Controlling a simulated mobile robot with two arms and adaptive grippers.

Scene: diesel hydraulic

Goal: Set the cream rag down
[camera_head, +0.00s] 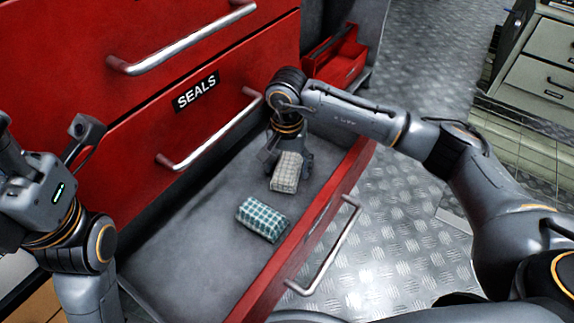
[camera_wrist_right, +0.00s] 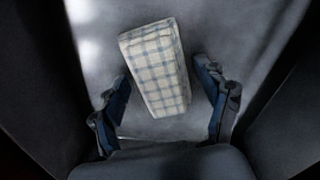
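The cream checked rag (camera_head: 285,172) is a small block-shaped bundle in the open drawer, under my right gripper (camera_head: 288,160). In the right wrist view the cream rag (camera_wrist_right: 157,68) lies between the two spread fingers, with a visible gap on the right finger's side. It appears to rest on the drawer floor. My right gripper is open around it, pointing down. My left gripper (camera_head: 80,140) is at the left edge, away from the rag; its fingers do not show clearly.
A teal checked rag (camera_head: 263,219) lies nearer in the same grey-floored drawer (camera_head: 190,250). The drawer's red front (camera_head: 300,245) and the red cabinet marked SEALS (camera_head: 196,93) border it. Bare floor shows left of the teal rag. A red toolbox (camera_head: 340,65) stands behind.

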